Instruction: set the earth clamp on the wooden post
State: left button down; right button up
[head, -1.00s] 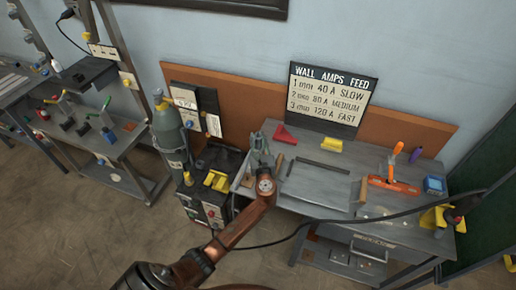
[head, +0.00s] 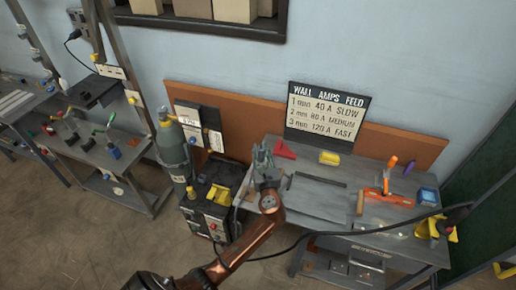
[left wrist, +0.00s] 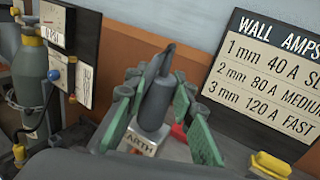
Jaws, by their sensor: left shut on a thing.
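My left gripper (head: 262,158) is over the left end of the grey workbench. In the left wrist view its green fingers (left wrist: 156,112) are shut on a dark grey part, which looks like the earth clamp (left wrist: 155,103), with a dark stem or cable at its top. A pale plate lettered "ARTH" (left wrist: 140,146) shows just below it; whether it belongs to the clamp I cannot tell. Another brown piece (head: 361,203) is farther right. My right gripper is not in view.
The amps sign (head: 327,112) stands behind. A gas cylinder (head: 172,145) and welder (head: 207,213) stand left. A black cable (head: 330,233) crosses the front.

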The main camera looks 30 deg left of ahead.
aim_at(263, 158)
pick_arm(q)
jog(key=s+d+r+p, duration=0.1)
jog(key=s+d+r, duration=0.2)
jog(key=s+d, duration=0.15)
jog(key=s+a+f, duration=0.3)
jog(key=s+a, duration=0.1)
jog(key=a, duration=0.2)
jog(key=shift+w+d+f+b, duration=0.1)
jog(key=shift+f+b, duration=1.8)
jog(key=shift+f, duration=0.45)
jog(key=shift+w+d+f+b, duration=0.1)
jog(key=shift+f+b, duration=1.8)
jog(key=shift+f, duration=0.45)
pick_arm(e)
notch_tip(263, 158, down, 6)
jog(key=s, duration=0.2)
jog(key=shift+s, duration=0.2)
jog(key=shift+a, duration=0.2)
pick_arm(q)
jog(key=shift+f, duration=0.35)
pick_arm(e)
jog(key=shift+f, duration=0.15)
